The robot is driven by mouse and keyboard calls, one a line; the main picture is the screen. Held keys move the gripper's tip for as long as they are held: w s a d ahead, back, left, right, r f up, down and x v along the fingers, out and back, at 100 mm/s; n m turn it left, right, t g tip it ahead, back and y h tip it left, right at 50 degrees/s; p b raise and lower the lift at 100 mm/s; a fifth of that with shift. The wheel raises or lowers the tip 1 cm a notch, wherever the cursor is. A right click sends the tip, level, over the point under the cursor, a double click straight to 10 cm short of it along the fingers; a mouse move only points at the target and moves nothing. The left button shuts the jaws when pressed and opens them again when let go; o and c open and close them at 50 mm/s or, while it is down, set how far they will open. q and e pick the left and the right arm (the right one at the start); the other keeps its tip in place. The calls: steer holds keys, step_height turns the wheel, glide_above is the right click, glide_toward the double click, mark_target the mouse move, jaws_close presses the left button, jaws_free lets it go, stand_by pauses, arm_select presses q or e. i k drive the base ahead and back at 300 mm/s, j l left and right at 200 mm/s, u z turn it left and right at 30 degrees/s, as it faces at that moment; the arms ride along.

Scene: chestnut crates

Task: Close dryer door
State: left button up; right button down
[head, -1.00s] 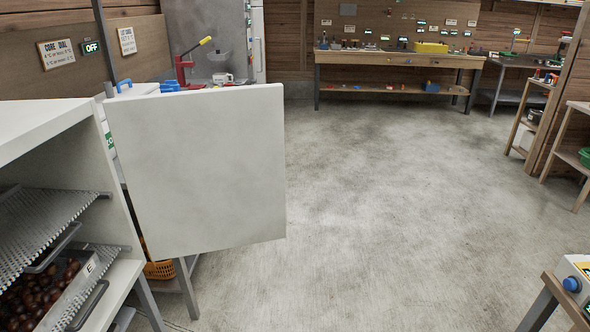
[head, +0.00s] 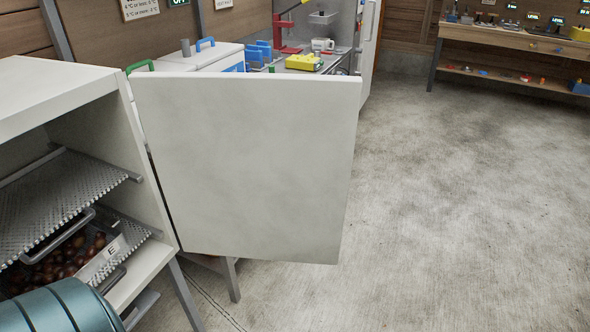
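The dryer (head: 62,88) is a white cabinet at the left in the head view. Its white door (head: 250,165) stands wide open, swung out to the right of the cabinet. Inside the dryer are perforated metal shelves (head: 62,195) and a tray of chestnuts (head: 95,268) with a label "E". A teal rounded part, likely of my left arm, shows at the bottom left corner, in front of the dryer. Neither gripper is in view.
Behind the door is a bench with a white box (head: 190,60), a yellow device (head: 304,62) and a white mug (head: 322,45). A wooden workbench (head: 510,40) stands at the back right. The concrete floor (head: 460,200) right of the door is clear.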

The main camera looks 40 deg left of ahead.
mark_target(250, 165)
steer(key=i+l, duration=0.1)
steer(key=i, duration=1.1)
steer(key=i+u, duration=0.35)
steer(key=i+l+u, duration=0.1)
steer(key=i+u, duration=0.35)
steer(key=u, duration=0.3)
steer(key=i+l+u, duration=0.1)
steer(key=u, duration=0.4)
steer(key=i+l+u, duration=0.1)
steer(key=u, duration=0.35)
steer(key=i+l+u, duration=0.15)
steer(key=u, duration=0.3)
steer(key=l+u, duration=0.25)
steer(key=u, duration=0.2)
steer(key=i+l+u, duration=0.1)
steer(key=l+u, duration=0.15)
steer(key=u, duration=0.25)
steer(key=l+u, duration=0.2)
steer(key=u, duration=0.25)
steer(key=l+u, duration=0.25)
steer(key=u, duration=0.2)
